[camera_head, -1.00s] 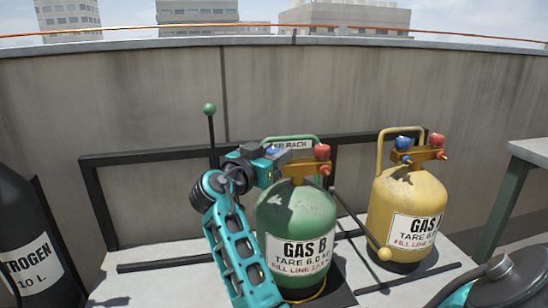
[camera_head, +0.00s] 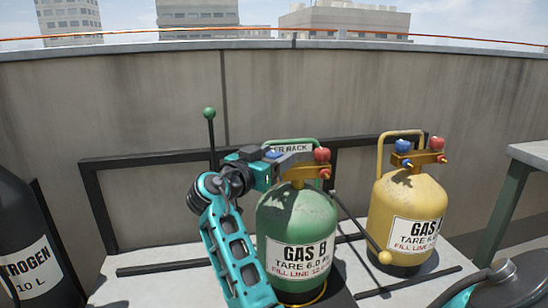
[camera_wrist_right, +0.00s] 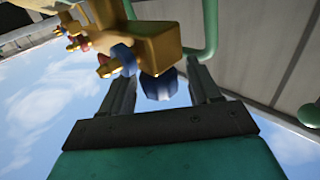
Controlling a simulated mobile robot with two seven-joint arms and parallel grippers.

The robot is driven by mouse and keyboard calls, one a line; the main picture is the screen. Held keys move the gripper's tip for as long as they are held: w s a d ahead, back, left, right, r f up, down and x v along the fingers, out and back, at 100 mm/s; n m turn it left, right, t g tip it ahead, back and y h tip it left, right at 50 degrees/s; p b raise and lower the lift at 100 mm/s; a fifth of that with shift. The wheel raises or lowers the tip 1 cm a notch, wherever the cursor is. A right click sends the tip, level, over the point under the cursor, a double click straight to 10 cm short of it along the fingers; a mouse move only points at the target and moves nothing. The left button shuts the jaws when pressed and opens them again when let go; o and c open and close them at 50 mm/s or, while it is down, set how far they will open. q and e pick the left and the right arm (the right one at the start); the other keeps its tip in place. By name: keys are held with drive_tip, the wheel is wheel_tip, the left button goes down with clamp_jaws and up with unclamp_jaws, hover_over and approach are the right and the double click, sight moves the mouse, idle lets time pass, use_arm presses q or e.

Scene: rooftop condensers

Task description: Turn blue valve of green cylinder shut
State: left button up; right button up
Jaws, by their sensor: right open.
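The green cylinder (camera_head: 297,225), labelled GAS B, stands upright on the pale platform. Its brass manifold (camera_head: 305,172) carries a red valve at the right and the blue valve (camera_head: 272,154) at the left, mostly hidden behind my right gripper (camera_head: 288,156). In the right wrist view, the open jaws of the right gripper (camera_wrist_right: 160,88) sit on either side of the blue valve (camera_wrist_right: 160,84), with a visible gap at each finger. The manifold (camera_wrist_right: 155,35) is just above it in the picture. My left gripper is not in view.
A yellow cylinder (camera_head: 405,215) with its own blue and red valves stands to the right. A dark nitrogen cylinder (camera_head: 30,255) is at the left. A black rack frame (camera_head: 150,162) and a green-knobbed lever (camera_head: 210,125) stand behind. A table (camera_head: 530,150) edges in at the right.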

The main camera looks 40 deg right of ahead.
drive_tip(key=v, duration=1.3)
